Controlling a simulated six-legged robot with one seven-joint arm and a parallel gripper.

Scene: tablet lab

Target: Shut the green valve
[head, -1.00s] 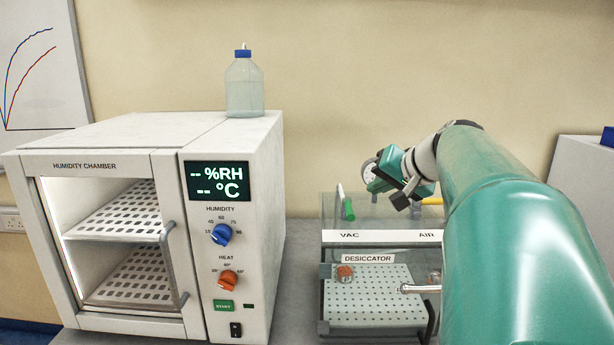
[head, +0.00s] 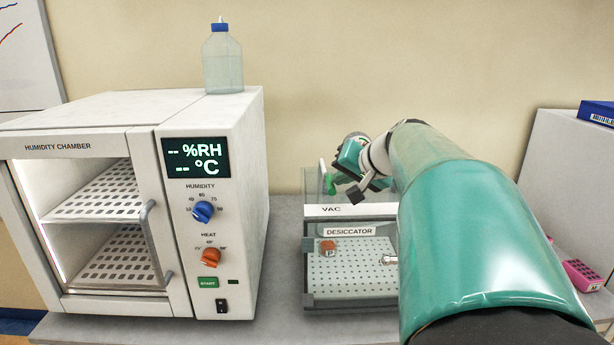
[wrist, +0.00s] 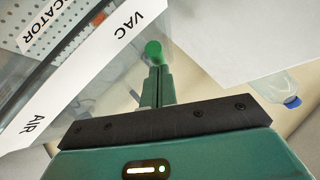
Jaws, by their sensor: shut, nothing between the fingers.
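The green valve handle (head: 330,184) stands above the desiccator's lid, behind the VAC label, partly covered by my gripper. In the wrist view its green rounded end (wrist: 153,50) shows just beyond my fingertips. My gripper (wrist: 156,76) is shut and empty, with both fingers together. The fingertips look very close to the handle; I cannot tell whether they touch it. In the head view the teal gripper body (head: 349,158) is over the lid, just right of the valve, and its fingertips are hard to make out.
The desiccator (head: 345,292) has an orange-topped jar (head: 328,247) inside. The humidity chamber (head: 258,190) stands to the left with a blue-capped bottle (head: 222,62) on top. A grey cabinet (head: 540,165) and a pink item (head: 582,274) are at right. My arm hides the AIR side.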

